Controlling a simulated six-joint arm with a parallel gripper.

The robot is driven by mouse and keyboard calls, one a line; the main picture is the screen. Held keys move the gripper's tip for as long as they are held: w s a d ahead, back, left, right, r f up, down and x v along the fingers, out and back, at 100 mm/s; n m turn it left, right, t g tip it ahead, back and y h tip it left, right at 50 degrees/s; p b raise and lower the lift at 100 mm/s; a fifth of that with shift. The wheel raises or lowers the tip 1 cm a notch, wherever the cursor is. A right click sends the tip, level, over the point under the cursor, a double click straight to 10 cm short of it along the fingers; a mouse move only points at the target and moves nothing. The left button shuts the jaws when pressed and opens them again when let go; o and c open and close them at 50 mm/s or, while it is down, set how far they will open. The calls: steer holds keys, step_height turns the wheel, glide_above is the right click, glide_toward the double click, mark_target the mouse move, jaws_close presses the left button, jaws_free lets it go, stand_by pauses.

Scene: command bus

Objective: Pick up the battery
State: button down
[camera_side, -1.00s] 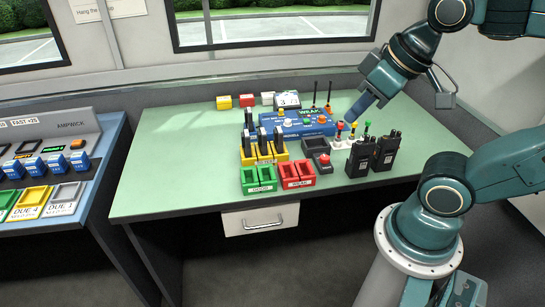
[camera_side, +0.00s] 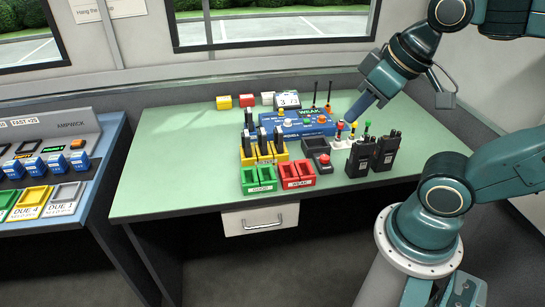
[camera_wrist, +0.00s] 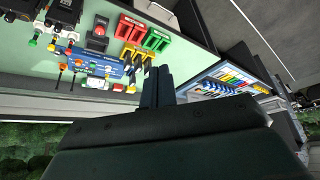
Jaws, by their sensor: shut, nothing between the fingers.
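My gripper (camera_side: 352,117) is at the right of the green desk, just above small coloured knobs near the two black radios. It is shut and empty; in the wrist view its two dark fingers (camera_wrist: 157,84) lie side by side. Several blue blocks (camera_side: 55,161), which look like batteries, sit in a row in the grey charger (camera_side: 75,127) at the far left, well away from my gripper. Several dark upright blocks (camera_side: 262,138) stand in yellow holders (camera_side: 265,156) on the desk. I cannot tell whether these are batteries too.
Two black radios (camera_side: 361,156) stand at the desk's right. A blue unit (camera_side: 298,125), a red-button box (camera_side: 319,153), green bins (camera_side: 260,178) and red bins (camera_side: 296,174) crowd the middle. The desk's left side is clear. A gap separates the desk from the charger bench.

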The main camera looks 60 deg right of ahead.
steer(key=c, duration=1.1)
jaws_free()
steer(key=shift+c, duration=0.2)
steer(key=w+d+r+m+g, duration=0.1)
steer(key=w+r, duration=0.2)
steer(key=w, duration=0.3)
steer(key=w+d+r+m, duration=0.1)
steer(key=w+d+r, duration=0.1)
steer(key=w, duration=0.3)
steer(key=m+g+h, duration=0.1)
steer(key=m+g, duration=0.3)
steer(key=m, duration=0.3)
glide_above(248, 110)
steer(key=s+a, duration=0.1)
step_height(248, 110, down, 15)
steer(key=shift+w+d+f, duration=0.15)
steer(key=shift+d+f, duration=0.05)
steer(key=shift+f, duration=2.05)
steer(key=shift+w+d+f, duration=0.1)
steer(key=shift+d+f, duration=0.05)
steer(key=shift+f, duration=2.05)
